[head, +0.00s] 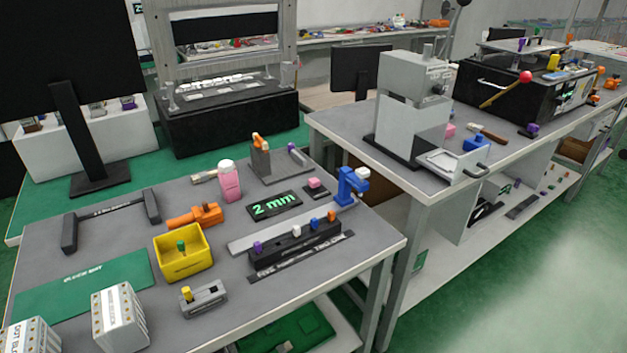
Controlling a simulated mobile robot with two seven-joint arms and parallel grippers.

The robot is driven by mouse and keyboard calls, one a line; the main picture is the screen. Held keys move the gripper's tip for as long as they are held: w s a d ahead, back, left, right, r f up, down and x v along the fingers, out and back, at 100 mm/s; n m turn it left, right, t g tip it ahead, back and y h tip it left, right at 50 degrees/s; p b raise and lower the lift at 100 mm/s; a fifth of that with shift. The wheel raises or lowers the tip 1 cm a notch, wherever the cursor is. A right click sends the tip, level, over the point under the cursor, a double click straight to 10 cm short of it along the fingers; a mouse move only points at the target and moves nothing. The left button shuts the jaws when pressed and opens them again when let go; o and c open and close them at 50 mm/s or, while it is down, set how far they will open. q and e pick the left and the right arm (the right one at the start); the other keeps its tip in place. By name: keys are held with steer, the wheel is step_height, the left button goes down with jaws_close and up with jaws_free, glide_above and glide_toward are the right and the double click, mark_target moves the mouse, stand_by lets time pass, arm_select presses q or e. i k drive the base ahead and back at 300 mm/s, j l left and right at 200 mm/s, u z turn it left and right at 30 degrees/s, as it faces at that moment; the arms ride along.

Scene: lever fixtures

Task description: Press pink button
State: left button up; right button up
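A small pink button-like block (313,183) sits on a dark base on the near grey table, right of the black "2 mm" sign. Another small pink block (450,129) stands on the right-hand table, beside the grey press machine (410,105); it is too small to tell if it is a button. Neither of my grippers shows in the head view, and nothing touches either pink block.
On the near table (120,230), a pink bottle (229,182), the black "2 mm" sign (275,206), a blue fixture (350,187), a yellow bin (184,252) and a black block with coloured knobs (295,247) stand around. A gap separates the two tables.

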mark_target(314, 182)
steer(key=i+l, duration=0.15)
steer(key=l, duration=0.25)
steer(key=i+l, duration=0.15)
steer(key=l, duration=0.2)
steer(key=i+l, duration=0.2)
steer(key=l, duration=0.2)
steer(key=i+l, duration=0.15)
steer(key=l, duration=0.2)
